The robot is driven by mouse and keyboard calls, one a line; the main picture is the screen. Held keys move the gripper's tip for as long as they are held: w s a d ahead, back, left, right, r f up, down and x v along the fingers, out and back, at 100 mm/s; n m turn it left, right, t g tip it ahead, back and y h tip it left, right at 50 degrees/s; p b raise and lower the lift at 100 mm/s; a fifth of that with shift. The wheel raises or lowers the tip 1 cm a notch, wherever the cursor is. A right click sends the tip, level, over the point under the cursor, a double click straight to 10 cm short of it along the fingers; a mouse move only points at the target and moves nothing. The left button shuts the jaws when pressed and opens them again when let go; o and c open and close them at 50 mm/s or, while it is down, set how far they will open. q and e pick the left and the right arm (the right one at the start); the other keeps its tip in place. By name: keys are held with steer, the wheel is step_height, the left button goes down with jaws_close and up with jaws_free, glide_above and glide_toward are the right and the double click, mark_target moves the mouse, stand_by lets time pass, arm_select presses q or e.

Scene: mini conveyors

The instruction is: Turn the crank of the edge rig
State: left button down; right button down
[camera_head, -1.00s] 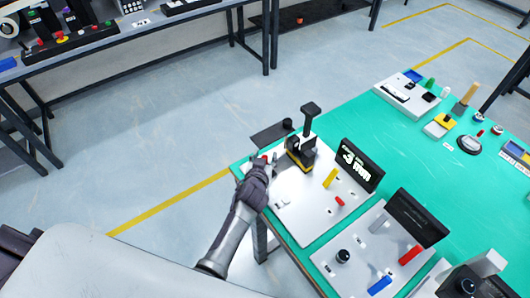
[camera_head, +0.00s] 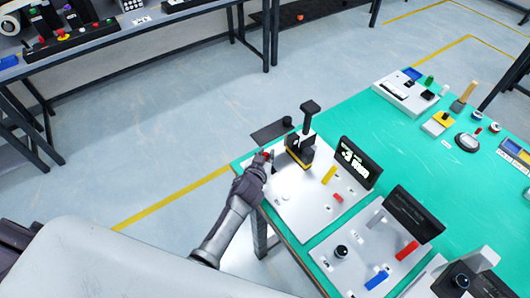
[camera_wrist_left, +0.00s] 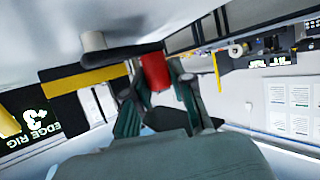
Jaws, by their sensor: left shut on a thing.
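The edge rig's white plate (camera_head: 310,205) lies at the near left corner of the green table. On it stand a black and yellow unit with an upright dark lever (camera_head: 309,118) and a tilted black display (camera_head: 356,165) with white figures. The display also shows in the left wrist view (camera_wrist_left: 35,115), reading "EDGE RIG". My left gripper (camera_head: 267,160) is at the plate's left edge, beside the black and yellow unit. It is shut on the red crank handle (camera_wrist_left: 155,72), which stands between its fingers. The crank's arm is mostly hidden. My right gripper is not in view.
A second rig (camera_head: 375,245) with a black knob, red and blue parts stands close to the right. A white box (camera_head: 405,92) and small parts sit farther back. A dark flat plate (camera_head: 270,132) juts past the table's left edge. Open floor lies left.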

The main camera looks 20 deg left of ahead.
arm_select(q)
steer(key=shift+w+r+m+h+p, duration=0.2)
steer(key=shift+r+m+h+p, duration=0.1)
steer(key=shift+m+h+p, duration=0.5)
steer(key=shift+w+d+f+m+h+p, duration=0.1)
steer(key=shift+w+d+m+h+p, duration=0.1)
steer(key=shift+m+h+p, duration=0.5)
steer(key=shift+w+d+f+m+g+h+p, duration=0.1)
steer(key=shift+d+m+g+h+p, duration=0.15)
steer(key=shift+m+h, duration=0.3)
steer(key=shift+w+d+f+m+g+h+p, duration=0.1)
steer(key=shift+d+m+g+h+p, duration=0.2)
steer(key=shift+h, duration=0.35)
steer(key=c, duration=1)
jaws_free()
steer(key=shift+o, duration=0.2)
steer(key=shift+s, duration=0.1)
steer(key=shift+s+a, duration=0.1)
steer(key=shift+s, duration=0.1)
steer(key=v, duration=1.1)
steer(key=shift+a+r, duration=0.15)
steer(key=shift+r, duration=0.05)
